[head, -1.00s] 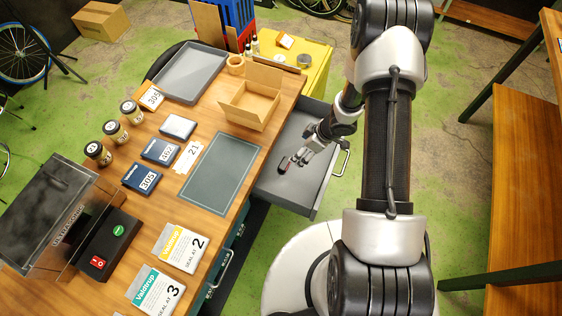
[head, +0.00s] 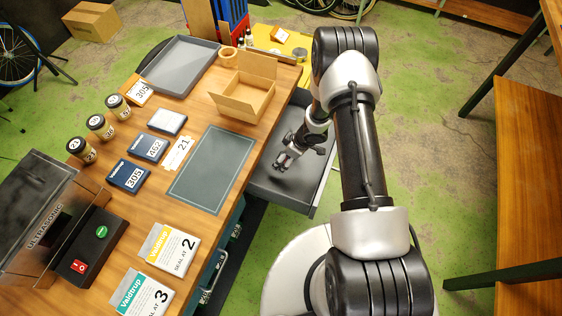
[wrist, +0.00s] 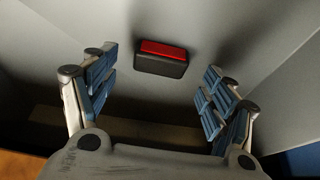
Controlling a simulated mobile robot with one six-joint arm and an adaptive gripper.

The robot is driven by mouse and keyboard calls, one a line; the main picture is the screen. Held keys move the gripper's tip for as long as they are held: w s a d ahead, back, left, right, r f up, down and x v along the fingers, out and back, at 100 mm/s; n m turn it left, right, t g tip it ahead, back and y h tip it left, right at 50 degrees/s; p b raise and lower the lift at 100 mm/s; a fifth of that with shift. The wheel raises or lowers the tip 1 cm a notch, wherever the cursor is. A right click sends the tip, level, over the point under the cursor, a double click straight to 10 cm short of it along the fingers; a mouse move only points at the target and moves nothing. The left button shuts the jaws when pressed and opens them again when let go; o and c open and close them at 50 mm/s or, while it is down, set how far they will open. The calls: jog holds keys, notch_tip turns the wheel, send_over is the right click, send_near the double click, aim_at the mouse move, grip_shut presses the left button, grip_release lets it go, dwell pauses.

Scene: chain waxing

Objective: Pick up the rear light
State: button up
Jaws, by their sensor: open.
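The rear light (wrist: 161,57), a small black block with a red lens, lies on the grey floor of the open drawer (head: 316,177). In the wrist view it sits ahead of my gripper (wrist: 158,85), roughly centred between the two blue-padded fingers and just beyond their tips. My fingers are spread wide, with nothing between them. In the head view my gripper (head: 284,161) is inside the drawer, low over its floor. I cannot clearly make out the light beside the dark fingers there.
Drawer walls rise on both sides of my gripper. The wooden workbench (head: 105,207) borders the drawer on the left, with an open cardboard box (head: 247,105), a dark green mat (head: 187,190) and a grey tray (head: 165,69) on it. Green floor lies open to the right.

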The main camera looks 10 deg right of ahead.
jog(key=shift+x, duration=1.25)
jog(key=shift+r, duration=0.1)
jog(key=shift+c, duration=0.5)
jog(key=c, duration=1.1)
jog(key=shift+o, duration=0.2)
jog(key=shift+r, duration=0.1)
